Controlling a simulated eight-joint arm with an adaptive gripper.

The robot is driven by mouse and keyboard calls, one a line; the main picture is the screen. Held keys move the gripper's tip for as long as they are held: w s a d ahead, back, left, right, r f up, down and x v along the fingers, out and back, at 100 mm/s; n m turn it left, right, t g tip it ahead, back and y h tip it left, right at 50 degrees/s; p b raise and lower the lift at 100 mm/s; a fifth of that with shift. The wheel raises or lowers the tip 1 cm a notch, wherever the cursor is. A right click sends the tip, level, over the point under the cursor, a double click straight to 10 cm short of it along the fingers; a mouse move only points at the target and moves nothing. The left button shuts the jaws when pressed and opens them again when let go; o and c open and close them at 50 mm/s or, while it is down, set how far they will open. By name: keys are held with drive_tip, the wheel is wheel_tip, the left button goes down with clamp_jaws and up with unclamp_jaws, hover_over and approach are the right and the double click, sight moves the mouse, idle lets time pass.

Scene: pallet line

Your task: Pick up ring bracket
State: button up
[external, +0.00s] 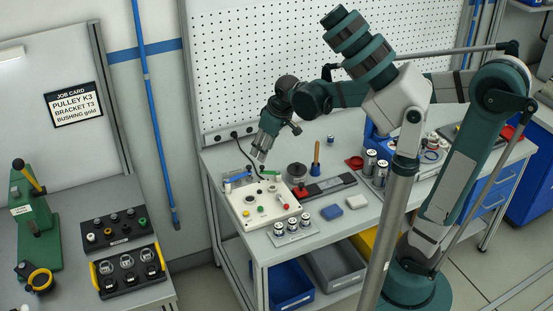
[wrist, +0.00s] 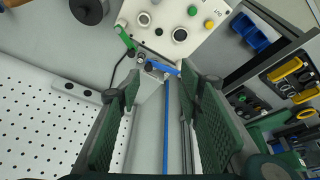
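A black tray (external: 131,284) with yellow handles sits on the left bench in the external view. It holds several bracket-like parts; the back row has ring-shaped tops, such as this ring bracket (external: 127,262). Their labels are too small to read. The same tray seems to show at the right of the wrist view (wrist: 291,79), its parts too small to tell apart. My gripper (external: 259,156) is above the back of the white fixture board, far right of the tray. In the wrist view my gripper's fingers (wrist: 161,82) are wide apart with nothing between them.
The white fixture board (external: 253,217) carries pegs and a green and a blue lever. A second black tray (external: 113,229) with small bushings lies behind the bracket tray. A green press (external: 35,230) stands at the far left. A gap separates the two benches.

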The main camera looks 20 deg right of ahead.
drive_tip(key=w+a+f+n+g+p, duration=0.1)
drive_tip(key=w+a+n+p, duration=0.15)
drive_tip(key=a, duration=1.05)
drive_tip(key=n+g+h+p, duration=0.2)
drive_tip(key=n+g+p, duration=0.1)
drive_tip(key=n+p, duration=0.25)
hover_over(145, 254)
drive_tip(key=b, duration=0.1)
drive_tip(key=shift+n, duration=0.3)
drive_tip(key=f, duration=1.6)
drive_tip(key=shift+w+d+f, duration=0.25)
drive_tip(key=shift+w+f, duration=0.05)
drive_tip(key=shift+f, duration=0.1)
drive_tip(key=shift+s+a+f, duration=0.15)
drive_tip(key=shift+s, duration=0.05)
drive_tip(key=shift+f, duration=0.1)
drive_tip(key=shift+f, duration=1.2)
drive_tip(key=shift+f, duration=0.1)
